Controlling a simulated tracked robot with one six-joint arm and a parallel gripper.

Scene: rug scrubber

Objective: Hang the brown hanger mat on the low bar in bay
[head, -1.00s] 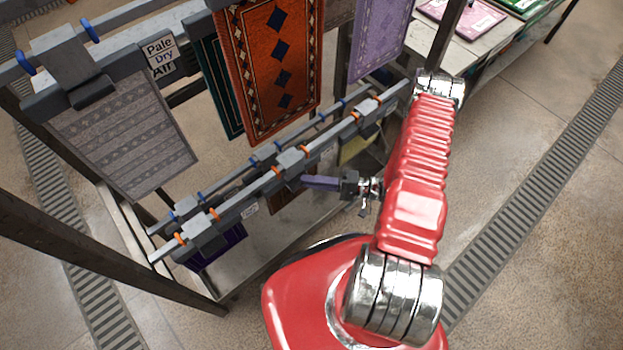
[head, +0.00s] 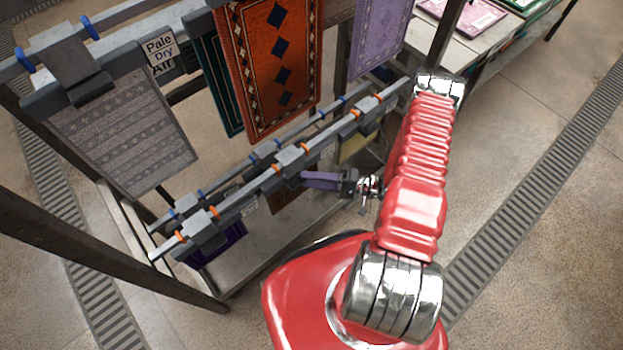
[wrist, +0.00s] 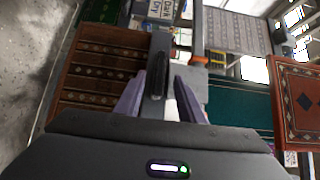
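The brown hanger mat (wrist: 95,68), patterned with rows of pale diamonds, fills the left of the wrist view. In the head view it is a small dark brown patch (head: 287,203) under the front low bar (head: 330,137), partly hidden. Its grey hanger (head: 291,156) appears to sit over that bar between two orange marks. My gripper (head: 308,181) is open, its purple fingers beside the hanger. In the wrist view my gripper (wrist: 158,100) has one finger on each side of the hanger's dark grip (wrist: 157,72), with gaps showing. Exact contact with the bar cannot be told.
An orange mat (head: 270,65), a grey mat (head: 125,140) and a purple mat (head: 378,38) hang from the upper bar. A purple mat (head: 222,243) hangs low to the left. A dark rack post (head: 110,258) stands at left. Floor at right is clear.

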